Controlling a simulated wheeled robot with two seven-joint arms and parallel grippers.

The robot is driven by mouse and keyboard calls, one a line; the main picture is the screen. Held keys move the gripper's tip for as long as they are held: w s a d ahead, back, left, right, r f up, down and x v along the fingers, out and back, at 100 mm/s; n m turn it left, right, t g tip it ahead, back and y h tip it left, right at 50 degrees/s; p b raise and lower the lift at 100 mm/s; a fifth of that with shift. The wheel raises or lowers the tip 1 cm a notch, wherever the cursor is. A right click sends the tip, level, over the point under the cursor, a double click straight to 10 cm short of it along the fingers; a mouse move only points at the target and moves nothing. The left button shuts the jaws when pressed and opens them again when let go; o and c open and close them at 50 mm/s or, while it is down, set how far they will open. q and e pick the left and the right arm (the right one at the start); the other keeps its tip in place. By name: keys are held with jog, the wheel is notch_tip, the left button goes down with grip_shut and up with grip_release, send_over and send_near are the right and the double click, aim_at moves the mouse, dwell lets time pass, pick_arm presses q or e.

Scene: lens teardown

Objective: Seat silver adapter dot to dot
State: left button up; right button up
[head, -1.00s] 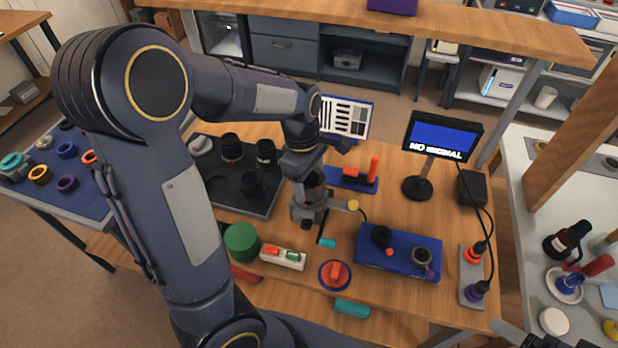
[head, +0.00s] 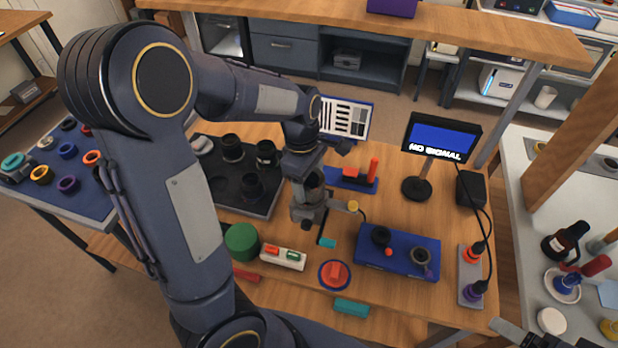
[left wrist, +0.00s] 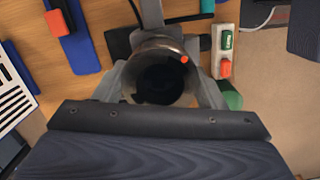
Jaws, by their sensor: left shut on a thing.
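My left gripper (left wrist: 160,92) is shut on a round piece with a dull metallic rim, a dark hollow and a red dot (left wrist: 152,48). It looks like the silver adapter, but I cannot be sure. In the head view my left gripper (head: 309,186) is over a grey clamp stand (head: 309,212) with a yellow knob. The fingers and the stand overlap there, so I cannot tell whether the held piece touches the stand or a mating dot lines up. Part of my right gripper (head: 512,338) shows at the bottom right edge; its jaw opening is not clear.
A blue block (head: 372,262) with dark rings stands right of the stand. A dark tray (head: 262,208) with black lens parts is to the left. A monitor (head: 441,137) stands behind.

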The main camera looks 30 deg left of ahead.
pick_arm(q)
jog(key=shift+f, duration=0.85)
dwell(1.4)
